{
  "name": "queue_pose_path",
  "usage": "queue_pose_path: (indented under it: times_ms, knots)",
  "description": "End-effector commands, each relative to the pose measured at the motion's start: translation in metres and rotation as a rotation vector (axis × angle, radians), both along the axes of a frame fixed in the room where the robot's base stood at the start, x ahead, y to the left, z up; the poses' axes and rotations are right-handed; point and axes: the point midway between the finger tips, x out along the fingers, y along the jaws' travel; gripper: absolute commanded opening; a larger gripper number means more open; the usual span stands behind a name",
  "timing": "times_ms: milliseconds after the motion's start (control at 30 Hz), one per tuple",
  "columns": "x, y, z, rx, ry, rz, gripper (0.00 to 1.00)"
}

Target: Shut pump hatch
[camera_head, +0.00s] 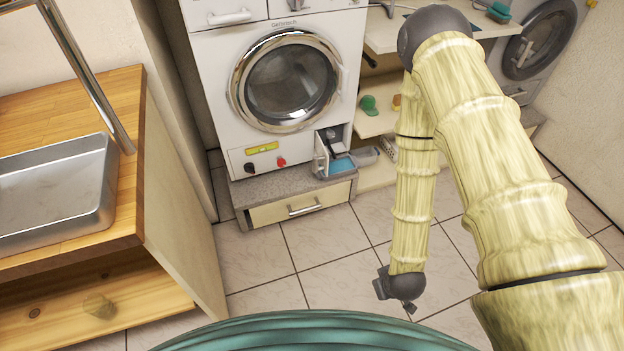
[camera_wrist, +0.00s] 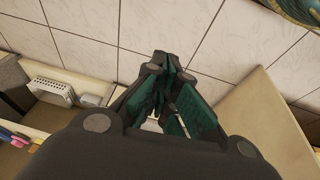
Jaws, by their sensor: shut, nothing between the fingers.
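The pump hatch (camera_head: 321,153) is a small white door at the lower right of the white washing machine (camera_head: 225,75). It stands open, swung out to the left of its dark square opening (camera_head: 336,139). A tray with blue inside (camera_head: 341,165) sits just below the opening. My gripper (camera_head: 410,309) hangs low over the tiled floor, in front of the machine and apart from the hatch. In the wrist view my gripper (camera_wrist: 172,95) is shut with nothing between its fingers. The hatch is not seen in the wrist view.
A plinth with a drawer (camera_head: 303,207) is under the machine. Shelves (camera_head: 380,124) with a green item (camera_head: 369,105) stand to its right. A wooden counter (camera_head: 142,200) with a metal sink (camera_head: 60,195) is at left. Tiled floor (camera_head: 265,265) between is free.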

Motion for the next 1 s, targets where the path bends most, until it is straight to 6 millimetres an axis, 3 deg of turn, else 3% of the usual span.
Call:
queue_pose_path:
  times_ms: [33, 400, 700, 1000]
  knots:
    - [0.021, 0.004, -0.023, -0.01, -0.047, 0.049, 0.0]
    - [0.156, 0.037, -0.081, -0.129, -0.387, 0.402, 0.0]
    - [0.255, 0.074, -0.104, -0.281, -0.666, 0.657, 0.0]
    - [0.338, 0.119, -0.11, -0.481, -0.944, 0.874, 0.0]
